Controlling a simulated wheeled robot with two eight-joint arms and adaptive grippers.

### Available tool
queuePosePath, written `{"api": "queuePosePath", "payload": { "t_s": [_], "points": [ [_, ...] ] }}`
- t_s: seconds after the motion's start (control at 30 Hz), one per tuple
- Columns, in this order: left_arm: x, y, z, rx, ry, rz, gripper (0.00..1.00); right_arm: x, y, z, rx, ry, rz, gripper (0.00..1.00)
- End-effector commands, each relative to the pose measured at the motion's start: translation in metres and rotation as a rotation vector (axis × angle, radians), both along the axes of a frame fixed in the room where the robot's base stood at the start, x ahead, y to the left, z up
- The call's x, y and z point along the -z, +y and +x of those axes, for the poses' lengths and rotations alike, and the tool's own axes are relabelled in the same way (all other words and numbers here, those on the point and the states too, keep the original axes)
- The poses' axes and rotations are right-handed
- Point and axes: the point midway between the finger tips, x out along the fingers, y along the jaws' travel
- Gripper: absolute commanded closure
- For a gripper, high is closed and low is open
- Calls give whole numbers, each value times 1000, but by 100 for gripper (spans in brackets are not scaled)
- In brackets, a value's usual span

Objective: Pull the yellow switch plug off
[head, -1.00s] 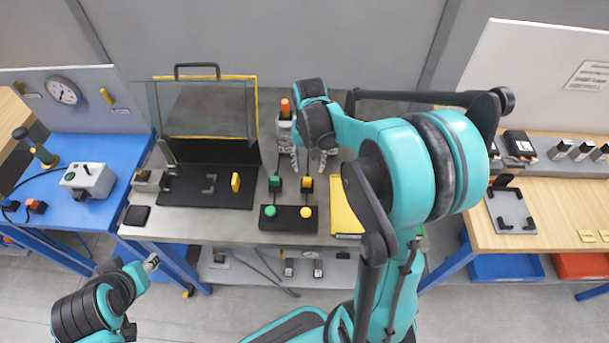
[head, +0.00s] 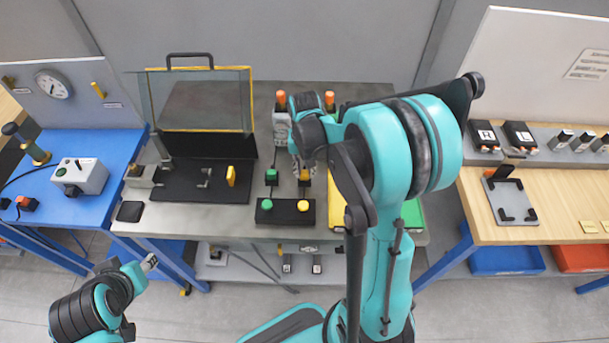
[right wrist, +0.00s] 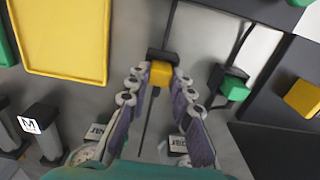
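The yellow switch plug (head: 304,173) stands on the middle bench, on a cable behind the black button box. In the right wrist view the yellow plug (right wrist: 160,74) sits on a black body between the fingertips of my right gripper (right wrist: 160,80). The fingers are spread on both sides of it, with narrow gaps to the yellow part. In the head view my right gripper (head: 303,165) is partly hidden by my arm. My left gripper (head: 150,263) is low at the left, in front of the benches, too small to judge.
A green plug (head: 271,175) stands left of the yellow one; it also shows in the right wrist view (right wrist: 234,90). The button box (head: 285,211) is in front. A yellow tray (right wrist: 65,35) lies beside the plug. A clear guard (head: 205,103) stands at the back left.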

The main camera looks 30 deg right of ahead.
Motion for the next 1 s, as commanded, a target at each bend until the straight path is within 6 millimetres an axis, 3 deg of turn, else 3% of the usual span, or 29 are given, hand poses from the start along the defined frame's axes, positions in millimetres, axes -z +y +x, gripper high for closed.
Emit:
{"api": "queuePosePath", "payload": {
  "t_s": [0.37, 0.6, 1.0],
  "points": [
    [-3, 0, 0, 0, 0, 0, 60, -6, 0, 0, 0, 0, 0, 100],
    [-18, 0, 0, 0, 0, 0, 60, -43, 0, 0, 0, 0, 0, 100],
    [-39, 0, 0, 0, 0, 0, 60, -94, -83, -26, 5, 0, 0, 100]
  ]
}}
